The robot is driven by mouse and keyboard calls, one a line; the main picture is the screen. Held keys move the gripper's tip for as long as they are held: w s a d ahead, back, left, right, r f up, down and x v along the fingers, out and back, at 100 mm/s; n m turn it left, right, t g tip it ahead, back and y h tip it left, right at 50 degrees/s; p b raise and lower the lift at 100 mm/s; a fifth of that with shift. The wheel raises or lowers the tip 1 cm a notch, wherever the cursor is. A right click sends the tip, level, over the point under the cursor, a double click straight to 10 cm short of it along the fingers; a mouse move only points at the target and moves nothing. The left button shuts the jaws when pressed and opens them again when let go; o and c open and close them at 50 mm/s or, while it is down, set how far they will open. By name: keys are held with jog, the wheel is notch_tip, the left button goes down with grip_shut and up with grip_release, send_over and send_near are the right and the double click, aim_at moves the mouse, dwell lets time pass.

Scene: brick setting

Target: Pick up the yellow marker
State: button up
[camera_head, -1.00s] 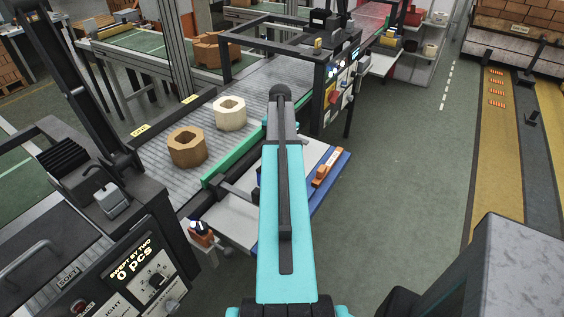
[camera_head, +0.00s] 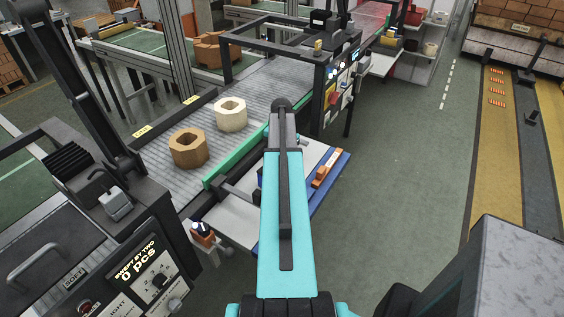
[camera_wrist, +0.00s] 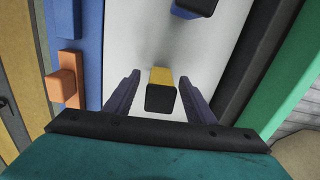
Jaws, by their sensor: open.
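The yellow marker (camera_wrist: 161,76), yellow with a black end facing the camera, shows in the wrist view over the white tabletop (camera_wrist: 150,30). My gripper (camera_wrist: 158,92) is open, with one dark finger on each side of the marker and visible gaps between. I cannot tell how far the fingertips are above or around it. In the head view my arm covers the marker and my gripper.
An orange block (camera_wrist: 67,80) sits at the blue table edge (camera_head: 330,185). A green rail (camera_head: 235,158) and conveyor (camera_head: 185,182) run alongside. Open floor (camera_head: 400,190) lies right.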

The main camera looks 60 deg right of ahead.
jog(key=shift+f, duration=0.7)
jog(key=c, duration=1.1)
